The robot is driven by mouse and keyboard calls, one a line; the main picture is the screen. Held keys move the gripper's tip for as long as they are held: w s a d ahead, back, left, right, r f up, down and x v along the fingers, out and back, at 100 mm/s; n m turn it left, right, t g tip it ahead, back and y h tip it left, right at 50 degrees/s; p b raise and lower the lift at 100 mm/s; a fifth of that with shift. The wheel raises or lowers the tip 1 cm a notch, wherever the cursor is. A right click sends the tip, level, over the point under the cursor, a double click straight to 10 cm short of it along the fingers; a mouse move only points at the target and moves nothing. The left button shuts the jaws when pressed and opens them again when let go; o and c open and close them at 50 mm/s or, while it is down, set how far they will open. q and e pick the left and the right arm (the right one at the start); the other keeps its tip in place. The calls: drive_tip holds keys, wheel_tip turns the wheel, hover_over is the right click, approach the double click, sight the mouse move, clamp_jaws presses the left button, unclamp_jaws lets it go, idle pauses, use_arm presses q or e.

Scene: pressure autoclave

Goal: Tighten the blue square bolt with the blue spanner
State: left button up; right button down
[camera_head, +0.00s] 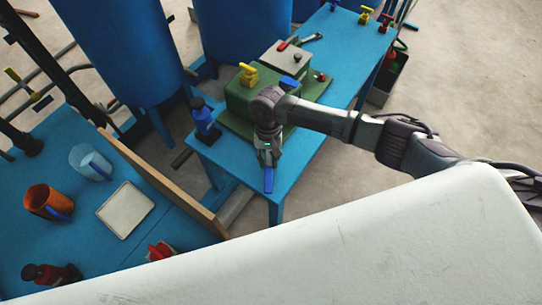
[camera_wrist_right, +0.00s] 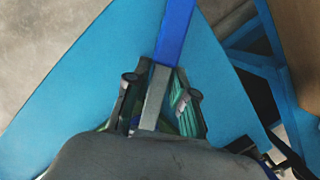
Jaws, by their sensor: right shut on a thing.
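My right gripper (camera_head: 268,152) is shut on the blue spanner (camera_head: 269,181), above the near corner of the blue bench. In the right wrist view, the spanner's blue part (camera_wrist_right: 177,32) points away from the gripper (camera_wrist_right: 160,98), and its grey part lies between the two fingers. I cannot clearly make out the blue square bolt. A small blue piece (camera_head: 288,82) shows by the green block, beyond my right wrist, and another blue fitting (camera_head: 334,5) is at the bench's far end. They are too small to identify. My left gripper is not in view.
The blue bench (camera_head: 235,163) bears a green block (camera_head: 238,97) with a yellow fitting (camera_head: 248,74), and a blue bottle-like object (camera_head: 205,120). A second blue table (camera_head: 85,240) at left holds an orange cup (camera_head: 45,201) and a white tray (camera_head: 125,209). A white surface (camera_head: 380,255) fills the foreground.

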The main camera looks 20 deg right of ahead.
drive_tip(key=shift+w+a+r+m+y+p, duration=0.1)
drive_tip(key=shift+w+a+m+y+p, duration=0.15)
drive_tip(key=shift+a+m+p, duration=0.55)
drive_tip(key=shift+w+a+m+y+p, duration=0.15)
drive_tip(key=shift+w+a+m+p, duration=0.25)
drive_tip(key=shift+m+p, duration=0.8)
drive_tip(key=shift+w+a+m+t+p, duration=0.3)
drive_tip(key=shift+w+a+m+p, duration=0.15)
drive_tip(key=shift+m+p, duration=0.5)
drive_tip(key=shift+w+a+m, duration=0.35)
drive_tip(key=shift+w+m, duration=0.05)
drive_tip(key=shift+m, duration=0.45)
drive_tip(key=shift+p, duration=0.45)
drive_tip(key=shift+r+p, duration=2.4)
drive_tip(key=shift+p, duration=0.2)
drive_tip(key=shift+d, duration=0.1)
